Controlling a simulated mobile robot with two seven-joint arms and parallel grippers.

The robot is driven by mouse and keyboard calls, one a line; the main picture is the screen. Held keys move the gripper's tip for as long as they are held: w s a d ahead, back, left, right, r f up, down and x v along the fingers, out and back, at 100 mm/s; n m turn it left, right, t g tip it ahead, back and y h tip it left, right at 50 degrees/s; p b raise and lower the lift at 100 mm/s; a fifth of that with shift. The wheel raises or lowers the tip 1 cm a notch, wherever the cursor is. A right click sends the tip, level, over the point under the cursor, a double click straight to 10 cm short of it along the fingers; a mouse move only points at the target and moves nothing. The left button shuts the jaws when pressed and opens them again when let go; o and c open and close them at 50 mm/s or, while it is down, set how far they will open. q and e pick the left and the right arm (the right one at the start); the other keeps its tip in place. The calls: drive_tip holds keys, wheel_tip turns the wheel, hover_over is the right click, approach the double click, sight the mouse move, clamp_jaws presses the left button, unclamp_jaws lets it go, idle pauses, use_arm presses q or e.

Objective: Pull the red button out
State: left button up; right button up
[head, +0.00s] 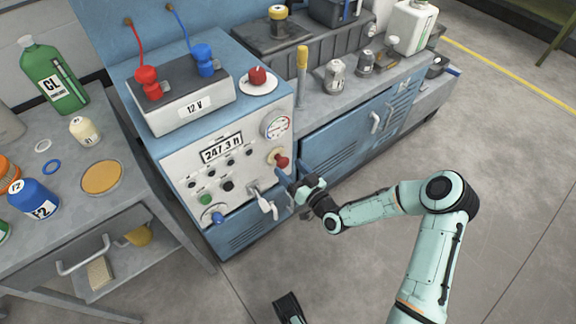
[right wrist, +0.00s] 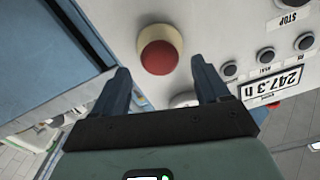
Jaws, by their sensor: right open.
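The red button (head: 282,161) sticks out of the right side of the grey front panel, on a pale yellow collar. In the right wrist view the red button (right wrist: 159,58) is just ahead, between the lines of the two fingers. My right gripper (head: 287,180) is open and empty, just in front of the button and slightly below it. Its blue fingers also show in the right wrist view (right wrist: 160,68), one on each side of the button and apart from it. A dark part at the bottom edge of the head view may be my left gripper (head: 289,308); its fingers are not clear.
A lever handle (head: 264,203) juts from the panel below the red button. A display (head: 222,147) and several small buttons lie left of it. A red knob (head: 258,76) stands on top of the cabinet. The floor (head: 340,255) in front is clear.

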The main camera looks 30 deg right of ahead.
use_arm(q)
drive_tip(key=shift+g+h, duration=0.3)
drive_tip(key=shift+g, duration=0.2)
drive_tip(key=s, duration=0.1)
drive_tip(key=s+d+r+p, duration=0.1)
drive_tip(key=s+r, duration=0.1)
drive_tip(key=shift+s+d+r+p, duration=0.1)
drive_tip(key=shift+d+r+p, duration=0.05)
drive_tip(key=shift+d+p, duration=0.2)
use_arm(e)
drive_tip(key=s, duration=1.1)
drive_tip(key=shift+s+d, duration=0.15)
drive_tip(key=shift+d, duration=0.3)
